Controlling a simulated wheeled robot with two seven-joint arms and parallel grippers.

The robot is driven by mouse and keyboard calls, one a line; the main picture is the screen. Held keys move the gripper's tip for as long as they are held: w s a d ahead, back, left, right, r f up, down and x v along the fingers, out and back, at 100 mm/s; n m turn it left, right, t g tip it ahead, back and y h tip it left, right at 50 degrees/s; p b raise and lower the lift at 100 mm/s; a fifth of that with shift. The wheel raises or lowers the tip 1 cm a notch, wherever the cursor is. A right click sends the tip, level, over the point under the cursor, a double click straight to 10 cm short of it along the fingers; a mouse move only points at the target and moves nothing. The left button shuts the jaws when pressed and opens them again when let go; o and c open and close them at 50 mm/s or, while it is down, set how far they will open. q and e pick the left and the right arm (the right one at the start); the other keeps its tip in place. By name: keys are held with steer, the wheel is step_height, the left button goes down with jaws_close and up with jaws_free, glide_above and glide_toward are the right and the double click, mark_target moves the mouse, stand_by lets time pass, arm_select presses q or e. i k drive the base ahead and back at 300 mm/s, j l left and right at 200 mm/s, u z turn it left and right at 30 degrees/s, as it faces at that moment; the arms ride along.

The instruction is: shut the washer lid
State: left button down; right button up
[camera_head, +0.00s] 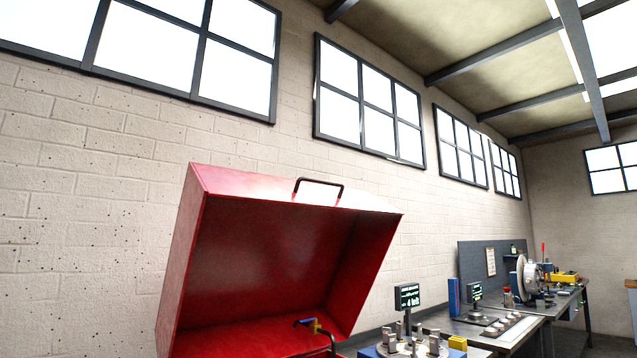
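The red washer lid (265,250) stands raised and open in the middle of the head view, its hollow inside facing me. A dark bar handle (319,184) sits on its top front edge. A blue and brass-coloured fitting (312,325) shows inside the washer low down. The lower part of the washer is cut off by the bottom of the picture. Neither of my grippers is in view.
Right of the washer are a small display screen (408,297) and a blue-based fixture with metal posts (412,346). Farther back, a workbench (505,333) carries another screen (474,291) and a machine with a round disc (528,275). A brick wall (85,215) stands behind the washer.

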mark_target(252, 256)
steer(key=i+l+u, duration=0.35)
steer(key=l, duration=0.3)
steer(key=i+l+u, duration=0.15)
steer(key=l, duration=0.25)
steer(key=i+l+u, duration=0.2)
steer(key=l, duration=0.15)
steer(key=i+l+u, duration=0.15)
steer(key=l, duration=0.25)
steer(key=k, duration=0.05)
